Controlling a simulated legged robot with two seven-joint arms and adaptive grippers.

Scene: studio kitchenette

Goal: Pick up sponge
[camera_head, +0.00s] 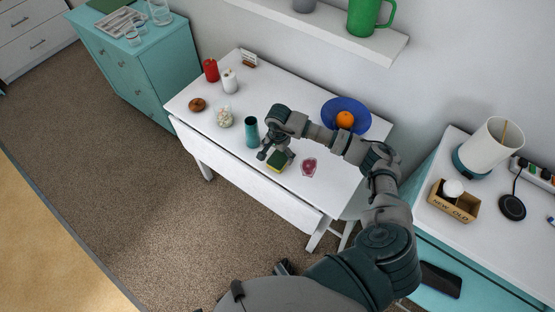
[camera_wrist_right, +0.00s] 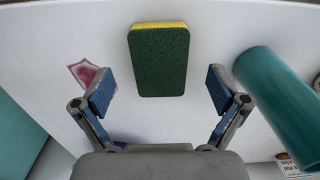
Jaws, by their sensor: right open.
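The sponge (camera_head: 277,161), dark green with a yellow side, lies on the white table (camera_head: 232,172) near its front edge. In the right wrist view the sponge (camera_wrist_right: 160,62) sits ahead of the fingers, in line with the gap between them. My right gripper (camera_head: 274,154) is over the table right at the sponge and partly covers it in the head view. In the wrist view the right gripper (camera_wrist_right: 160,92) is open, with blue-padded fingers apart and nothing between them.
A teal cup (camera_head: 251,132) stands just left of the sponge; it also shows in the wrist view (camera_wrist_right: 280,105). A pink-and-white meat-like piece (camera_head: 309,167) lies right of it. A blue bowl (camera_head: 346,106) holds an orange (camera_head: 345,120).

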